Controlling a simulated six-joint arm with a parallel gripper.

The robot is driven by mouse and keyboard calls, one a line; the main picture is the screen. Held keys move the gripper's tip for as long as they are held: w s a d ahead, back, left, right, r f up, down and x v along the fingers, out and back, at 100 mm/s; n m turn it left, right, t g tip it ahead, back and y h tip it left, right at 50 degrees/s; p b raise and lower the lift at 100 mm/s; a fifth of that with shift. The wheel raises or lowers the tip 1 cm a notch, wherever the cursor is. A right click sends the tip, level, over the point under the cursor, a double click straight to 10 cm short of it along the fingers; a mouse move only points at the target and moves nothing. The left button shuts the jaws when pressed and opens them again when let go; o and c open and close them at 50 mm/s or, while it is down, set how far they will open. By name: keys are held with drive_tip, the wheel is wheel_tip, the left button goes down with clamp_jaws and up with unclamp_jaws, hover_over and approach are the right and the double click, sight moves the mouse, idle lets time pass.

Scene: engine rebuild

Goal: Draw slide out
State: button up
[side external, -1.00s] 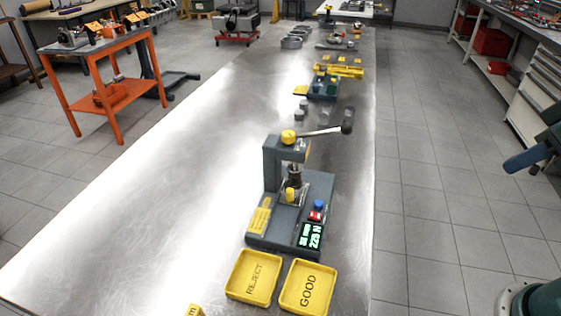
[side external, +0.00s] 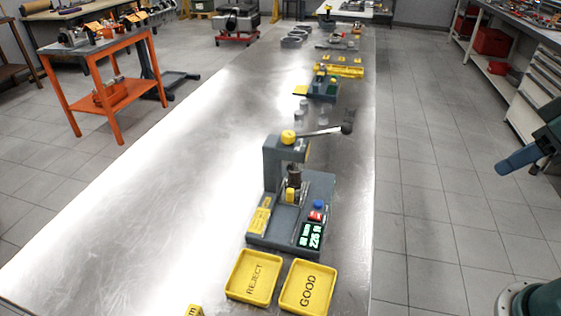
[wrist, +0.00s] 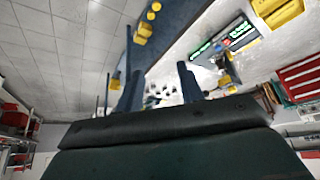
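A grey bench press (side external: 270,185) stands on the metal table in the side view. It has a dark ram (side external: 294,175) and a lever (side external: 318,131) reaching right from its top. A small yellow block (side external: 291,195), perhaps the handle of the slide, sits low under the ram. The slide itself is too small to make out. My gripper (wrist: 160,88) shows in the wrist view with its two dark fingers apart and nothing seen held between them.
A yellow REJECT tray (side external: 234,287) and a yellow GOOD tray (side external: 289,301) lie in front of the press. A green-lit display (side external: 311,235) and blue and red buttons (side external: 318,206) are on its base. The table left of the press is clear.

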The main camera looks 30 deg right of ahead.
drive_tip(key=w+a+r+m+g, duration=0.1)
drive_tip(key=w+a+r+m, duration=0.15)
drive_tip(key=w, duration=0.55)
drive_tip(key=m+g+h, duration=0.1)
drive_tip(key=m+h, duration=0.2)
drive_tip(key=m, duration=0.2)
hover_over(290, 191)
drive_tip(key=s+a, duration=0.3)
drive_tip(key=s, duration=0.1)
wheel_tip(290, 191, down, 8)
drive_tip(key=r, duration=0.1)
drive_tip(key=shift+s+a+f+n, duration=0.1)
drive_tip(key=shift+s+f+n, duration=0.1)
drive_tip(key=shift+f+n, duration=0.1)
drive_tip(key=x, duration=1.3)
drive_tip(key=shift+w+a+f, duration=0.1)
drive_tip(key=shift+w+f, duration=0.05)
drive_tip(key=shift+f, duration=0.25)
drive_tip(key=shift+c, duration=0.3)
clamp_jaws()
